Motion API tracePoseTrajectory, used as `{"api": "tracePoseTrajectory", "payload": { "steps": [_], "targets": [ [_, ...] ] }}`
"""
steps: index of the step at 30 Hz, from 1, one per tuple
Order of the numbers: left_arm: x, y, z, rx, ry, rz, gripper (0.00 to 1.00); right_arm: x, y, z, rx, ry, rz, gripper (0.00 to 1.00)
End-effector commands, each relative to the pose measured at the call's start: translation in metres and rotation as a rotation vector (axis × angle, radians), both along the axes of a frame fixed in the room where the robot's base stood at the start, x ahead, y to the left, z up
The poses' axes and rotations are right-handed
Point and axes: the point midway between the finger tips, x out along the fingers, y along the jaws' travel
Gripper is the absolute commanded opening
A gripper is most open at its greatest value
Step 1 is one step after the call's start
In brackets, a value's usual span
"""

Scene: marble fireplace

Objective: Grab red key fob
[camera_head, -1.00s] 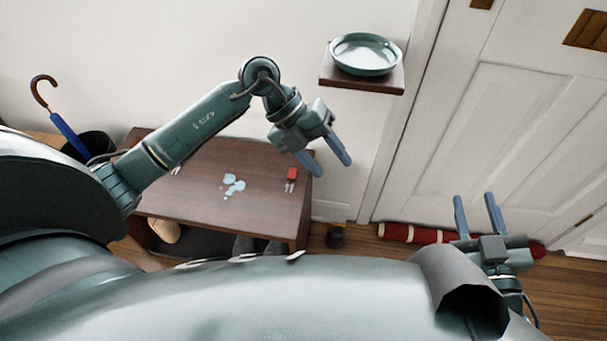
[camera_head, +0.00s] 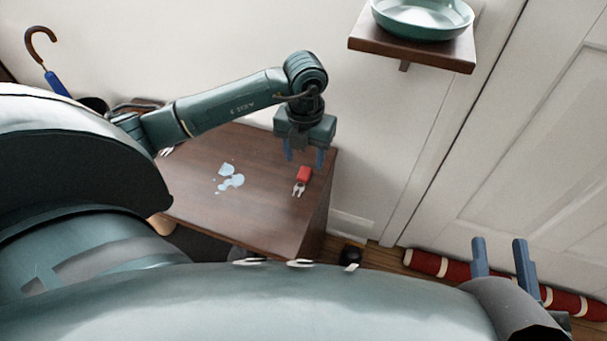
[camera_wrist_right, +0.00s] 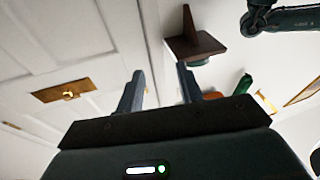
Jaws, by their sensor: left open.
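The red key fob (camera_head: 303,174) lies on the dark wooden bench (camera_head: 262,214) near its right end, with silver keys (camera_head: 299,188) attached on its near side. My left gripper (camera_head: 304,158) points down over the bench, just behind the fob in the head view. Its blue fingers are apart with nothing between them. I cannot tell how high the fingertips are above the bench top. My right gripper (camera_head: 505,262) is at the lower right, away from the bench. It also shows in the right wrist view (camera_wrist_right: 160,85), fingers apart and empty.
A pale blue puddle (camera_head: 230,178) lies on the bench left of the fob. A wall shelf (camera_head: 415,50) holds a green dish (camera_head: 425,18). An umbrella (camera_head: 52,75) stands at the left. A red roll (camera_head: 440,268) lies along the door (camera_head: 530,150).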

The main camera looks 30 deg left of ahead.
Motion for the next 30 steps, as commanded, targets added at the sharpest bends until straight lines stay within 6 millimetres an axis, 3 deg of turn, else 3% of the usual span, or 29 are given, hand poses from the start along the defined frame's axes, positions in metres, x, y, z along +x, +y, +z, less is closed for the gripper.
{"api": "tracePoseTrajectory", "payload": {
  "steps": [7,15,23,30],
  "targets": [
    [-0.001,0.000,-0.018,-0.001,0.002,0.000,0.51,0.000,0.001,-0.004,0.019,0.003,0.007,0.36],
    [-0.003,0.002,-0.057,-0.003,0.002,0.000,0.51,0.000,0.003,-0.008,0.068,-0.001,0.026,0.36],
    [-0.003,0.003,-0.057,-0.001,0.000,0.000,0.51,0.001,0.004,0.007,0.067,-0.036,0.040,0.36],
    [-0.003,0.002,-0.057,-0.001,0.000,0.000,0.31,0.001,0.004,0.005,0.065,-0.033,0.041,0.36]
  ]
}}
